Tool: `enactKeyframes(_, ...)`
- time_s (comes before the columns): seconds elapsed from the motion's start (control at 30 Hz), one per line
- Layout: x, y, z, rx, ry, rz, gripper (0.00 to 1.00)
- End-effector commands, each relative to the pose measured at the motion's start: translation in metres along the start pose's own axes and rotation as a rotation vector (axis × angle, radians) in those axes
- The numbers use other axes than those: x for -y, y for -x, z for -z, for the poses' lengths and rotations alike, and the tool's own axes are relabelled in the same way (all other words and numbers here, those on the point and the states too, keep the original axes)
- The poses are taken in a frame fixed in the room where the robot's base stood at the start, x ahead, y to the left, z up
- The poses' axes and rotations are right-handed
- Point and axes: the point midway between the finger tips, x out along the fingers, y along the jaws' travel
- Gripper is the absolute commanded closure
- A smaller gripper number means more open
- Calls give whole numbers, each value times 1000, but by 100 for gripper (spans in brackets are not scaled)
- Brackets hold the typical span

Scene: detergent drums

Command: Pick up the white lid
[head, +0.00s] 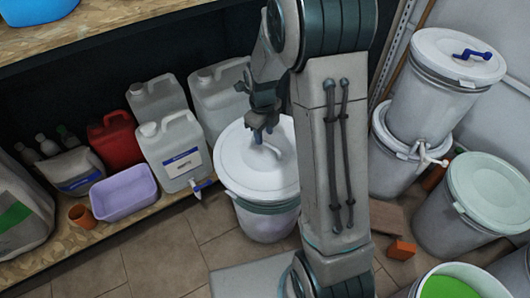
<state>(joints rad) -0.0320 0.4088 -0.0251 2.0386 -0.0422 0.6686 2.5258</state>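A white lid (240,165) covers the top of a white drum (266,226) standing on the floor in the middle of the head view. My gripper (264,132) points down over the lid, near its middle. The fingertips are close to the lid's top, beside a small grey handle or shadow. I cannot tell whether they touch it, or whether the fingers are open or shut. My arm hides the right part of the lid and drum.
A shelf at left holds white jerrycans (180,150), a red canister (116,140) and a lilac tub (124,192). At right are stacked drums with a blue-handled lid (445,52), a pale green-lidded drum (490,190) and an open bucket of green stuff (452,287). Tiled floor at front left is clear.

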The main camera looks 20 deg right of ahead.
Motion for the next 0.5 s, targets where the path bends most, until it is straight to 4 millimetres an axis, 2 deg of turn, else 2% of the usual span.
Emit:
enactKeyframes(0.23, -1, -16, 1, 1, 5, 0, 64)
enactKeyframes(0.5, 1, -55, 6, 0, 6, -1, 64)
